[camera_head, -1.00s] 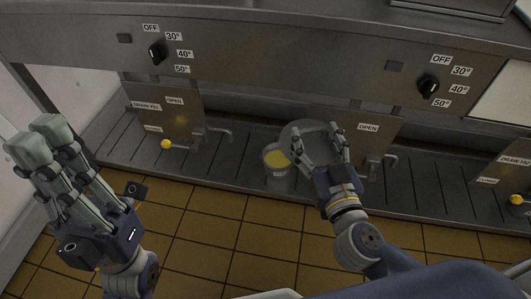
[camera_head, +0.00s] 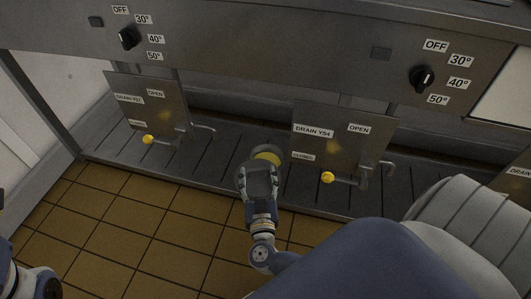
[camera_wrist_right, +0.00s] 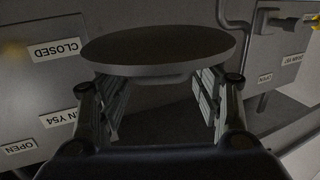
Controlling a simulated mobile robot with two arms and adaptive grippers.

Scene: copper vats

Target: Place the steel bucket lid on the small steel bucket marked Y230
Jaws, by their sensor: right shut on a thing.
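The steel bucket lid, a dark grey disc (camera_wrist_right: 158,48), is held between the fingers of my right gripper (camera_wrist_right: 165,95). In the head view the right gripper (camera_head: 258,180) is shut on the lid, low over the front of the drain shelf. The small steel bucket (camera_head: 267,153) shows just beyond it as a rim with yellow contents. The lid and hand hide most of the bucket, and its marking cannot be read. In the wrist view the bucket does not show. Only a wrist part of my left arm shows at the lower left edge; its fingers are outside the picture.
The slatted shelf (camera_head: 220,150) runs under the vats. Another tap (camera_head: 148,139) is at left. Tiled floor (camera_head: 130,220) lies in front.

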